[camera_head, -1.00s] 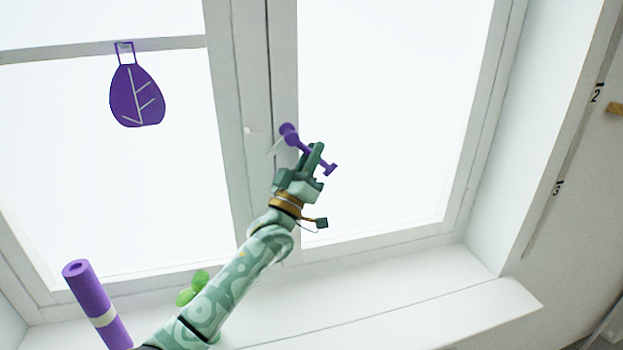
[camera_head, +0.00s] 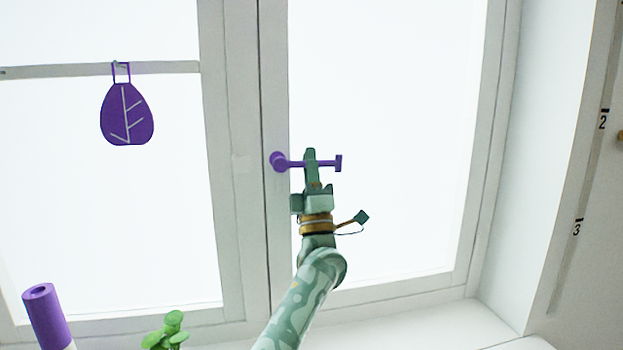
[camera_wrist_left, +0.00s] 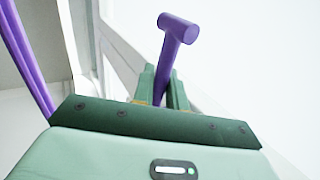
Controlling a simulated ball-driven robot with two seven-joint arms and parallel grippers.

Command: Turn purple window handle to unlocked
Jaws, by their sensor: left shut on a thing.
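The purple window handle (camera_head: 328,163) sits on the window frame in the head view. Its round hub (camera_head: 278,161) is on the upright frame, and its lever points right, about level, ending in a short crossbar. My left gripper (camera_head: 310,160) is shut on the lever between hub and crossbar. In the left wrist view the purple lever (camera_wrist_left: 165,75) runs between the two green fingers (camera_wrist_left: 164,90), with its crossbar end beyond them. My right gripper is not in view.
A purple leaf ornament (camera_head: 127,115) hangs on the left pane's bar (camera_head: 60,71). A purple roll (camera_head: 46,318) and a green plant (camera_head: 166,332) are low at the left. A wall with number marks (camera_head: 577,227) stands at the right.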

